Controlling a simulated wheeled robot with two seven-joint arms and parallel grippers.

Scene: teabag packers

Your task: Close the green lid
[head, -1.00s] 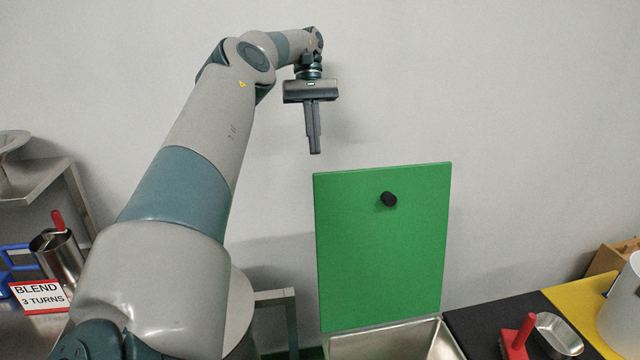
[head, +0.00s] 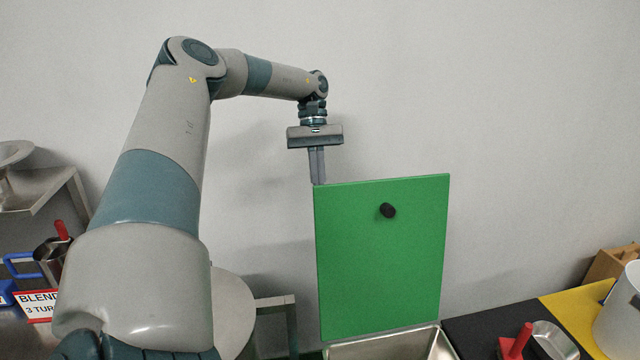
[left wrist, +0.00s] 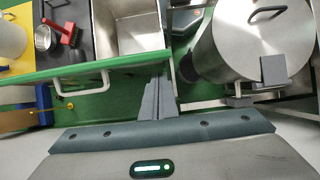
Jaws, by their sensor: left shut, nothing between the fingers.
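The green lid (head: 382,260) stands upright, open, at the back of a steel bin (head: 395,345), with a black knob on its face. In the left wrist view the lid (left wrist: 110,64) is seen nearly edge-on from above, with a pale handle (left wrist: 82,82) on its wall side. My left gripper (head: 318,182) is shut and empty, pointing down at the lid's upper left corner. In the left wrist view its fingers (left wrist: 160,95) are on the wall side, close by the lid's end; I cannot tell whether they touch. My right gripper is in neither view.
A large steel pot (left wrist: 255,45) stands beside the bin. A red-handled brush (head: 515,342) and a metal scoop (head: 556,340) lie on a black mat. A white container (head: 618,315) stands at the right. The wall is close behind the lid.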

